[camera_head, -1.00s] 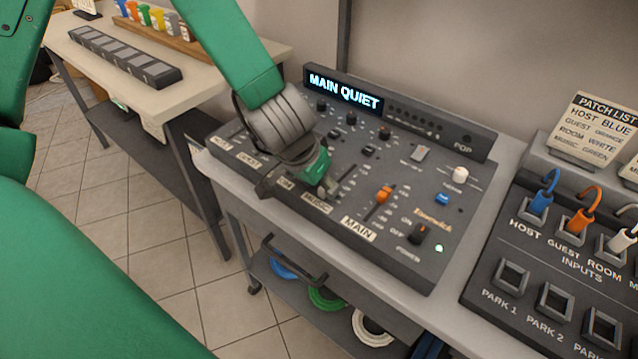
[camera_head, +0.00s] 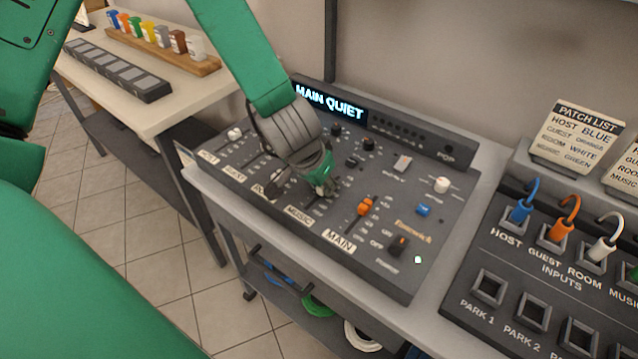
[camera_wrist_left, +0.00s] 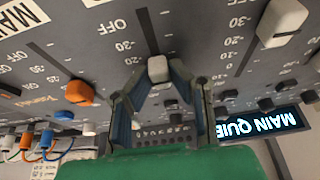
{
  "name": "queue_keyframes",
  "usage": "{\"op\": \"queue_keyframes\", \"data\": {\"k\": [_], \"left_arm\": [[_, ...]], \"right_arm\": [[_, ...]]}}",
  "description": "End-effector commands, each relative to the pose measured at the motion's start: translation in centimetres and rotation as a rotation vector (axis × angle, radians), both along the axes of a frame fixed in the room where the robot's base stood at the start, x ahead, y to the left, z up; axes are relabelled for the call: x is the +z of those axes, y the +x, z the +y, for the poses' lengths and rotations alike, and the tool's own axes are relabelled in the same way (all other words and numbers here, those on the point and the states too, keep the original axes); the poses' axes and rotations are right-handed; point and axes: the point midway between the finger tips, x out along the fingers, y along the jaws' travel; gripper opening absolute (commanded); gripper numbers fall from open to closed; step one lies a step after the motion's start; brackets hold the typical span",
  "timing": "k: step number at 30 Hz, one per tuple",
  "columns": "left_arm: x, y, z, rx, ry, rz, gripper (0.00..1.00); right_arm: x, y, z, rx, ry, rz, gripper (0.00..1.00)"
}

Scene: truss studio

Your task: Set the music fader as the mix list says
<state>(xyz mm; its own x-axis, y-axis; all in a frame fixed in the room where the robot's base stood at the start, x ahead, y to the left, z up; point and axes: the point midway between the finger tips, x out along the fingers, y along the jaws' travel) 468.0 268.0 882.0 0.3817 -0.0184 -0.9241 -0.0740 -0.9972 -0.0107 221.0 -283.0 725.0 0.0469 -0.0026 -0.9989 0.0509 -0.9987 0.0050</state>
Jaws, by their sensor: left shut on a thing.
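My left gripper (camera_head: 322,186) is over the music channel of the dark mixer (camera_head: 398,278), above the MUSIC label (camera_head: 299,216). In the left wrist view its two fingers (camera_wrist_left: 160,82) are shut on the pale music fader cap (camera_wrist_left: 158,68), one on each side. The cap sits in its slot, with OFF and -30, -20, -10 marks beside it. In the head view the gripper mostly hides this cap. The mix list cannot be read in these views. My right gripper is not in view.
The orange main fader (camera_head: 366,205) stands just right of my gripper. The mixer display (camera_head: 331,103) reads MAIN QUIET. A patch panel (camera_head: 468,262) with plugged cables and a patch list card (camera_head: 578,137) is on the right. A side table (camera_head: 196,92) stands left.

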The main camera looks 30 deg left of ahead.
Motion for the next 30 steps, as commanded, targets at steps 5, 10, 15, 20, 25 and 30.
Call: {"op": "queue_keyframes", "data": {"k": [5,10,15,20,25,30], "left_arm": [[-0.4,-0.7,-0.4,-0.008,-0.013,0.013,0.0],[-0.3,-0.5,-0.3,-0.007,-0.01,0.011,0.36],[-0.2,-0.5,-0.4,-0.007,-0.008,0.009,0.36],[0.5,-0.6,-0.3,-0.008,-0.007,0.006,0.36],[2.9,-1.5,0.0,-0.007,-0.006,0.005,0.36],[6.0,-2.7,0.1,-0.009,-0.007,0.005,0.36]], "right_arm": [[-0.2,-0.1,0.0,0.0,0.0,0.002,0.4],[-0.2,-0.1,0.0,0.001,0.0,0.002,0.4],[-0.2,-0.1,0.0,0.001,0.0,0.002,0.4],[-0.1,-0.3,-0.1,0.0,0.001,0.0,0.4],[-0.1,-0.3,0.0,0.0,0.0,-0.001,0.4],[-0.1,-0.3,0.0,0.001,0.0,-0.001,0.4]]}}
